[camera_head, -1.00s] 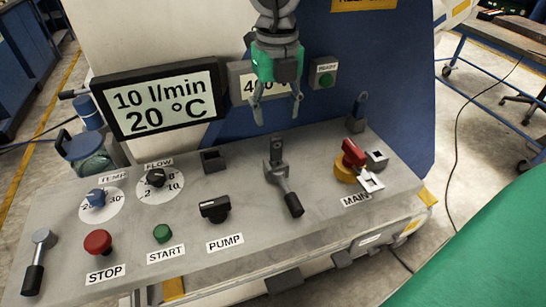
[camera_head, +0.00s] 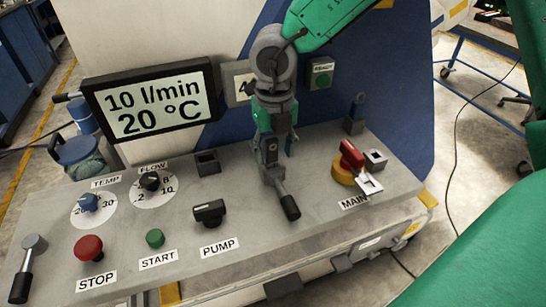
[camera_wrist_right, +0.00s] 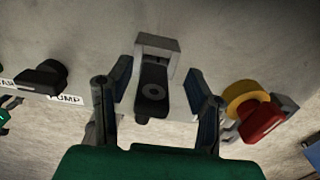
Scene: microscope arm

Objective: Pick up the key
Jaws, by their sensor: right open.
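I cannot tell for sure which piece is the key. In the right wrist view a dark piece with a round mark (camera_wrist_right: 153,90) stands in front of a square grey bracket (camera_wrist_right: 158,46), between my open right fingers (camera_wrist_right: 152,100). I see no clear contact with either finger. In the head view my right gripper (camera_head: 272,150) points down over the upper part of the grey lever with a black handle (camera_head: 289,207), in the middle of the panel. The gripper hides most of what is between its fingers there. My left gripper is not in view.
The sloped panel (camera_head: 140,230) carries a red and yellow MAIN switch (camera_head: 347,164) to the right. A black PUMP switch (camera_head: 209,211) is at the left of the lever. A screen (camera_head: 150,98) stands behind. The panel's front middle is fairly clear.

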